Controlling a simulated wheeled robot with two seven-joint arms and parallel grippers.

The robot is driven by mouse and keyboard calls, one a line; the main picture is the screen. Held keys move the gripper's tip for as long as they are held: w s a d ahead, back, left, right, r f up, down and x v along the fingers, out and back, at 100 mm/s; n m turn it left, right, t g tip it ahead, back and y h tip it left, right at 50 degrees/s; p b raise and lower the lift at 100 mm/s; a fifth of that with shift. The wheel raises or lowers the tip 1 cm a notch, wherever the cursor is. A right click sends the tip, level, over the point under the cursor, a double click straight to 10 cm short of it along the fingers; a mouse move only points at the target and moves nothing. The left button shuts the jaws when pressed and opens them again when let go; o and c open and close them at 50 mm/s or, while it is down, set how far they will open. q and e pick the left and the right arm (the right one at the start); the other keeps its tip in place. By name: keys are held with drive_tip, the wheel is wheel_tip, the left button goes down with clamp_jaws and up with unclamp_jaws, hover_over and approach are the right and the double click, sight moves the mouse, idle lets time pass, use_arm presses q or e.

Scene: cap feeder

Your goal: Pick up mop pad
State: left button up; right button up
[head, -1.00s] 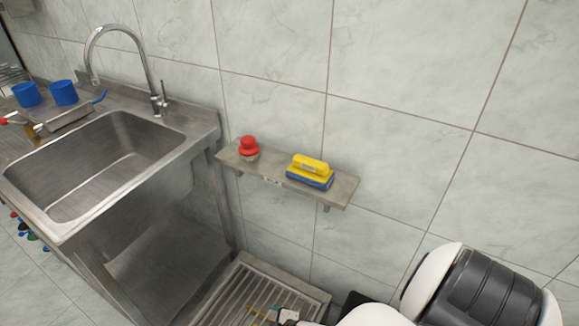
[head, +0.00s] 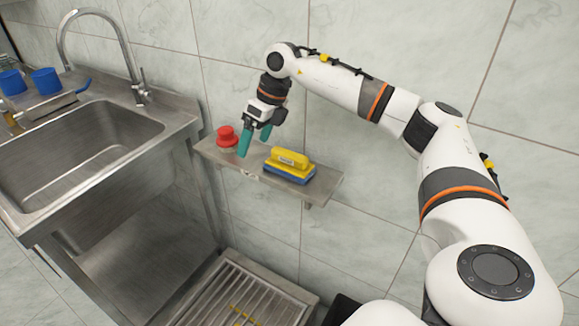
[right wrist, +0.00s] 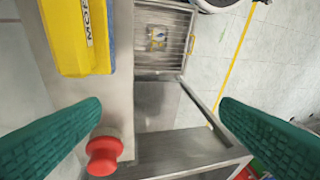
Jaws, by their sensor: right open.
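The mop pad, yellow on top and blue underneath with a dark-lettered label, lies on the small steel wall shelf in the head view (head: 289,163). It also shows at the upper left of the right wrist view (right wrist: 75,35). My right gripper (head: 254,143) is open and empty, with its green fingers pointing down. It is above the shelf (head: 325,191), to the left of the mop pad and near the red-topped object (head: 226,138). In the right wrist view the fingers stand wide apart, and the mop pad is beyond them. My left gripper is not in view.
The red-topped object stands at the shelf's left end, close to the fingers, and also shows in the right wrist view (right wrist: 104,154). A steel sink (head: 80,140) is at left with two blue cups. A slatted grate (head: 250,298) lies below the shelf.

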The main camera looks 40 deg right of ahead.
sight(291, 153)
drive_tip(key=s+d+r+h, duration=0.1)
drive_tip(key=d, duration=0.1)
drive_tip(key=s+d+r+h, duration=0.1)
drive_tip(key=d, duration=0.2)
drive_tip(key=s+d+r+m+h, duration=0.1)
drive_tip(key=d, duration=0.2)
drive_tip(key=shift+s+d+r+g, duration=0.15)
drive_tip(key=shift+s+g, duration=0.1)
drive_tip(key=shift+g, duration=0.15)
drive_tip(key=shift+s+d+f, duration=0.1)
drive_tip(key=shift+d+f, duration=0.05)
drive_tip(key=shift+f, duration=0.1)
drive_tip(key=f, duration=0.5)
drive_tip(key=shift+w+f, duration=0.1)
drive_tip(key=shift+w, duration=0.25)
drive_tip(key=f, duration=0.4)
drive_tip(key=shift+a+f+p, duration=0.3)
drive_tip(key=shift+f+p, duration=0.05)
drive_tip(key=shift+w+f, duration=0.1)
drive_tip(key=shift+f, duration=0.55)
drive_tip(key=c, duration=1.1)
drive_tip(key=shift+r, duration=0.15)
drive_tip(key=shift+c, duration=0.2)
wheel_tip(291, 153, up, 10)
drive_tip(key=shift+f, duration=0.1)
